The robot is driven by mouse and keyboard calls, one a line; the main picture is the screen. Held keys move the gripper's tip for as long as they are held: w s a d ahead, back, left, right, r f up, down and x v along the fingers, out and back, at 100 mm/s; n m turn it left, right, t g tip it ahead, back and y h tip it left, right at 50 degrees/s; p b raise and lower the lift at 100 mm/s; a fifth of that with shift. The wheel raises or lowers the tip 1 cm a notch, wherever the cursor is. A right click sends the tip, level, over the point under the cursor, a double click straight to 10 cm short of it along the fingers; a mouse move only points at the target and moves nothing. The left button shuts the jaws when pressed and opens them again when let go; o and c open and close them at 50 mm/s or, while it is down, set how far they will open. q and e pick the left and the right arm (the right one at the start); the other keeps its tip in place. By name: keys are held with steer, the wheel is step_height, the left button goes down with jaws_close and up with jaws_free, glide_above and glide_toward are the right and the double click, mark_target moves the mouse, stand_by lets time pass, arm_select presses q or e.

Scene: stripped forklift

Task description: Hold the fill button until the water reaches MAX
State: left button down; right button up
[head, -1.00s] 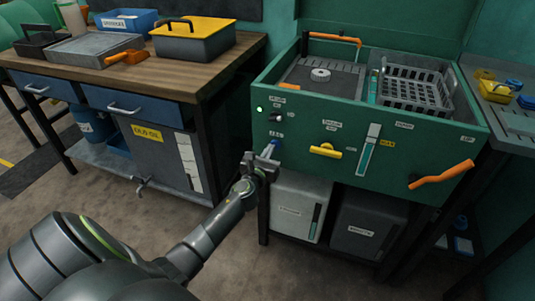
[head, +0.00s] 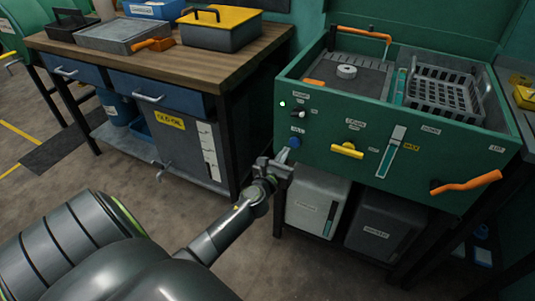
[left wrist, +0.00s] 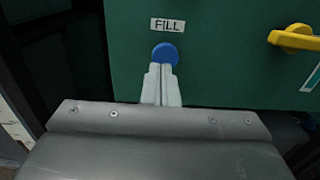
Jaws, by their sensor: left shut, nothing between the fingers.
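The blue fill button (head: 295,142) is on the green front panel, under a label; the left wrist view shows it (left wrist: 165,51) below the word FILL. My left gripper (head: 284,157) is shut and empty. Its fingertips (left wrist: 162,70) are at the button's lower edge and overlap it in the picture. I cannot tell whether they press it in. The upright level gauge (head: 390,152) on the panel is white at the top and teal below. My right gripper is not in view.
A yellow handle (head: 347,150) sits right of the button, and an orange lever (head: 466,183) sticks out at the panel's right. A small lamp (head: 282,103) glows green. Grey containers (head: 317,205) stand below. A workbench (head: 130,62) is at the left.

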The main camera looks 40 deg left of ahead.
arm_select(q)
steer(key=v, duration=1.3)
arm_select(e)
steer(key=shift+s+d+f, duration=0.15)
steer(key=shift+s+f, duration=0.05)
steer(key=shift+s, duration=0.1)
arm_select(q)
steer(key=shift+f, duration=0.15)
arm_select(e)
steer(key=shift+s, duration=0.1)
